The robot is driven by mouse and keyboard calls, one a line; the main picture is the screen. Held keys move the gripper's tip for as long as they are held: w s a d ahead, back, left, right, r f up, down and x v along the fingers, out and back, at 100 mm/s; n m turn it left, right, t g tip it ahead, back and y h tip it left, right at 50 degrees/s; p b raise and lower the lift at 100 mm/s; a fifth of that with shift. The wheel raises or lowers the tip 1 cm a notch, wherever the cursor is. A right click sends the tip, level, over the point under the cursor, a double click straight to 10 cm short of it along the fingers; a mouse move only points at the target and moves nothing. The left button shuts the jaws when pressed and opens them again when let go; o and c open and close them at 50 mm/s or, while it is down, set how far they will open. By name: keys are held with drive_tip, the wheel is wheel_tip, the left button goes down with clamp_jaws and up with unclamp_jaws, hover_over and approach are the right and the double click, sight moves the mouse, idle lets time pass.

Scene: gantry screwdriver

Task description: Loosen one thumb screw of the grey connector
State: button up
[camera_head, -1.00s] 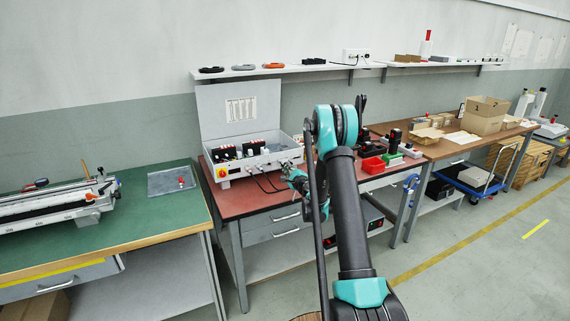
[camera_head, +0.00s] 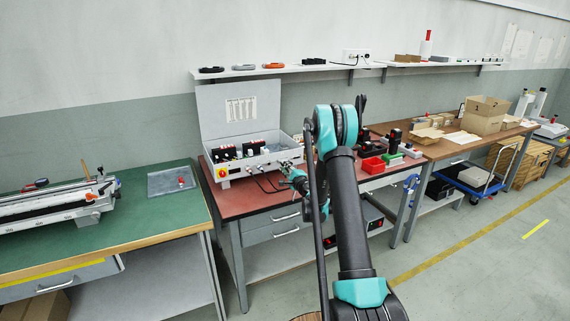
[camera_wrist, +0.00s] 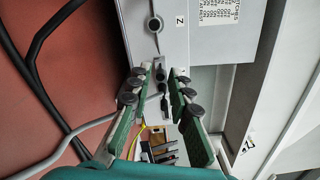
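The grey connector (camera_wrist: 161,68) sits on the side face of a light grey control box (camera_wrist: 187,50) in the wrist view. Small dark thumb screws (camera_wrist: 161,75) show on it, between my fingertips. My gripper (camera_wrist: 164,72) is open, with one green-padded finger on each side of the connector. I cannot tell whether either finger touches a screw. A grey cable (camera_wrist: 100,121) runs toward the connector from the lower left. In the head view my gripper (camera_head: 289,170) is at the right front of the control box (camera_head: 240,174); the connector is too small to make out there.
The control box stands on a red-topped bench (camera_head: 247,198) with its lid up. Black cables (camera_wrist: 45,75) lie beside it. Red bins (camera_head: 373,165) stand to the right. A green bench (camera_head: 140,225) with a rail device is at the left.

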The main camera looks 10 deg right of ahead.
drive_tip(key=m, duration=0.7)
drive_tip(key=shift+m, duration=0.3)
drive_tip(key=m, duration=1)
drive_tip(key=shift+m, duration=0.3)
drive_tip(key=m, duration=0.3)
drive_tip(key=shift+m, duration=0.4)
drive_tip(key=m, duration=0.7)
clamp_jaws()
